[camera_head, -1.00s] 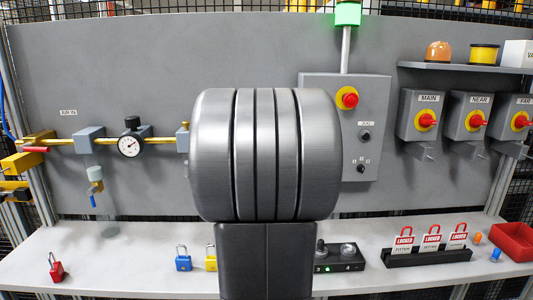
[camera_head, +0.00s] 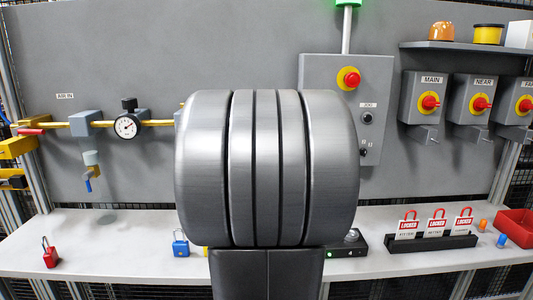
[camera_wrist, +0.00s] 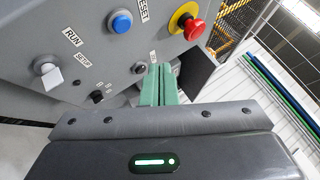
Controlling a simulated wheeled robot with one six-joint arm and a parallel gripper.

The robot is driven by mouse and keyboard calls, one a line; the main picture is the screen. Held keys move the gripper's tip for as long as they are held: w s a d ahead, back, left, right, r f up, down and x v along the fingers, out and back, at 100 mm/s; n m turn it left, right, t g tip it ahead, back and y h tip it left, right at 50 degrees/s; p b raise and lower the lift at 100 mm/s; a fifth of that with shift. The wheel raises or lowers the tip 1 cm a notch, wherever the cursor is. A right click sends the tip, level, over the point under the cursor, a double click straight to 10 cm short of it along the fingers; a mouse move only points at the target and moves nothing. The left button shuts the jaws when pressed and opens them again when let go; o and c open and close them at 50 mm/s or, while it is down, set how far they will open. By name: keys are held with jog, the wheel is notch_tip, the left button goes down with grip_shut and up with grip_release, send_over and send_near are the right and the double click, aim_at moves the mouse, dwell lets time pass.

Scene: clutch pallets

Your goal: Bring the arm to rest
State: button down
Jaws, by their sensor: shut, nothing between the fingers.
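My gripper (camera_wrist: 160,72) shows in the wrist view as two green fingers pressed together with nothing between them. Beyond them is a grey panel with a RUN/SETUP switch (camera_wrist: 48,76), a blue RESET button (camera_wrist: 121,21) and a red stop button on a yellow ring (camera_wrist: 193,28). I cannot tell how far the fingertips are from the panel. In the head view my own large grey arm joint stands upright in the middle, and my gripper is not visible there.
The bench (camera_head: 130,245) carries a red padlock (camera_head: 50,253), a blue padlock (camera_head: 180,244), a black rack of red locked tags (camera_head: 430,243) and a red bin (camera_head: 516,228). A gauge (camera_head: 127,126) sits on a yellow pipe at left. Switch boxes (camera_head: 424,105) line the right wall.

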jog(key=w+p, duration=0.1)
jog(key=p, duration=0.1)
jog(key=w+p, duration=0.1)
jog(key=p, duration=0.2)
jog(key=shift+w+r, duration=0.2)
jog(key=shift+w, duration=0.05)
jog(key=shift+p, duration=0.95)
